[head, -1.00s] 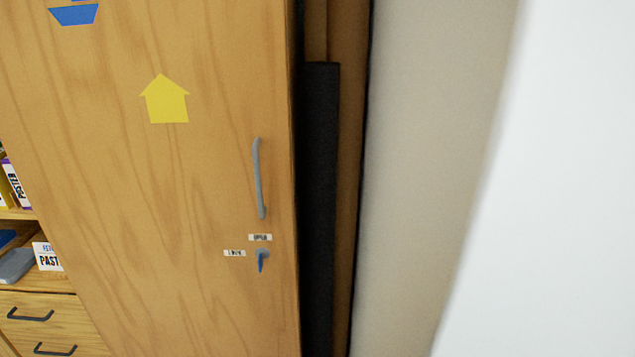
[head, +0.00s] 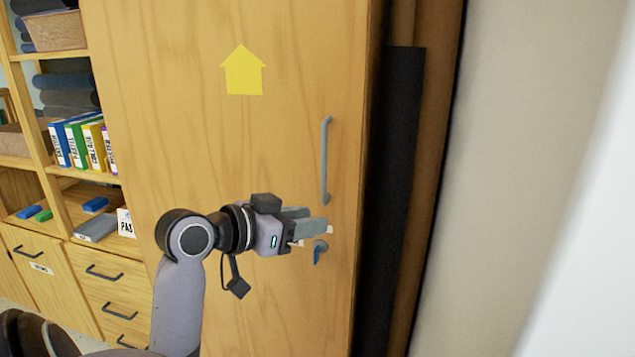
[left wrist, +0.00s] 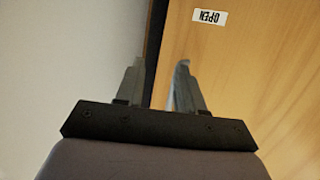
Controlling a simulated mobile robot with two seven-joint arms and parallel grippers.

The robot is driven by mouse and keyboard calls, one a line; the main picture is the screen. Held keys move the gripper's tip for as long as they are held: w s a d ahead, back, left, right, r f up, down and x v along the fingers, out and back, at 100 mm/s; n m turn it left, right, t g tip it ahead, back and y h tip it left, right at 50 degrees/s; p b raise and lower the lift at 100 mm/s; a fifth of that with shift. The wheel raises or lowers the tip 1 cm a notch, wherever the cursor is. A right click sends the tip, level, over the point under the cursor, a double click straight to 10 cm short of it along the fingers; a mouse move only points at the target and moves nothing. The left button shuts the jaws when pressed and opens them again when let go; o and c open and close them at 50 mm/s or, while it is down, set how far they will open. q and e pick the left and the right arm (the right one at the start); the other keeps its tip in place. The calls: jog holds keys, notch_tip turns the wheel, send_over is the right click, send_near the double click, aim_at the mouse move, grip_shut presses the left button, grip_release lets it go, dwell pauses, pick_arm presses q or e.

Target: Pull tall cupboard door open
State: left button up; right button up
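The tall cupboard door (head: 290,80) is light wood with a yellow arrow-shaped sign (head: 243,72) and looks shut. Its grey upright bar handle (head: 325,160) is near the right edge. Below it, a blue key (head: 318,254) sits in the lock. My left gripper (head: 318,219) is open, its fingertips in front of the door between the handle's lower end and the key. In the left wrist view the fingers (left wrist: 158,75) stand apart, near the door edge and an upside-down OPEN label (left wrist: 209,17). Contact with the handle cannot be told. My right gripper is not in view.
Black and brown boards (head: 393,200) stand right of the cupboard, beside a pale wall (head: 520,180). At the left are open shelves with folders (head: 82,143) and a basket (head: 53,30), above drawers (head: 105,290) with dark handles.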

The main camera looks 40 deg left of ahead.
aim_at(322, 160)
pick_arm(q)
jog(key=s+a+r+t, duration=0.1)
jog(key=a+r+t, duration=0.2)
jog(key=r, duration=0.5)
jog(key=w, duration=0.6)
jog(key=shift+w+d+p, duration=0.25)
jog(key=shift+w+p, duration=0.1)
jog(key=shift+p, duration=0.05)
grip_shut()
